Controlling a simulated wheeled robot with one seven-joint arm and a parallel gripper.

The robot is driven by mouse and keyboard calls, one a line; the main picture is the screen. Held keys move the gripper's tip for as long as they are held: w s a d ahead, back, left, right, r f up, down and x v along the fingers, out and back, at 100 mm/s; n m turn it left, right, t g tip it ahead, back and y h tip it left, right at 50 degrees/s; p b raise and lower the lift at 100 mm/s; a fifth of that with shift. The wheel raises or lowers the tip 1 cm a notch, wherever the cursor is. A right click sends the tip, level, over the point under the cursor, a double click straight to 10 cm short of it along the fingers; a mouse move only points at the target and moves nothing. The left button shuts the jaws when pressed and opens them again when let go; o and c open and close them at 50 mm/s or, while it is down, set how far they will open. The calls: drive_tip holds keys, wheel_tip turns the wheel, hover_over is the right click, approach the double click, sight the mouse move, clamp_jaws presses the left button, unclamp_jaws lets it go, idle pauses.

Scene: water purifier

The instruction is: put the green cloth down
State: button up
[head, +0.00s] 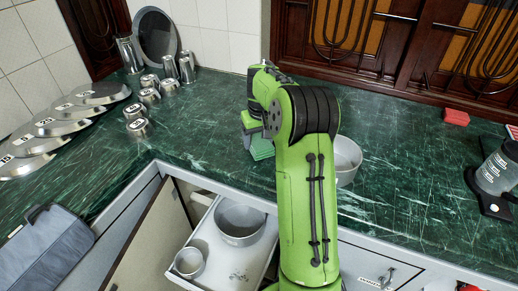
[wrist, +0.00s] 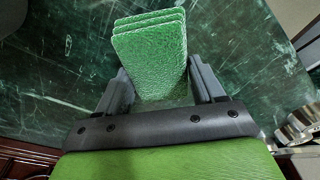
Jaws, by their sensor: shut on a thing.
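The green cloth (wrist: 150,55) is a folded, textured stack held between the two fingers of my gripper (wrist: 163,88) in the wrist view. The fingers press on its sides, and its far end sticks out past them over the green marble counter (wrist: 55,75). In the head view the cloth (head: 261,148) shows as a small green patch just below my gripper (head: 250,135), close to the counter. My arm hides part of it. I cannot tell whether the cloth touches the counter.
A grey metal pot (head: 346,158) stands right of my arm. Metal cups (head: 138,122) and lids (head: 50,125) stand at the left. An open drawer (head: 205,240) holds pots. A red block (head: 456,117) and a purifier (head: 496,175) are at the right. Counter between cups and cloth is clear.

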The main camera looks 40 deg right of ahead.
wheel_tip(320, 180, down, 3)
drive_tip(key=shift+r+b, duration=0.1)
drive_tip(key=shift+b, duration=0.3)
drive_tip(key=shift+r, duration=0.1)
drive_tip(key=o, duration=1.3)
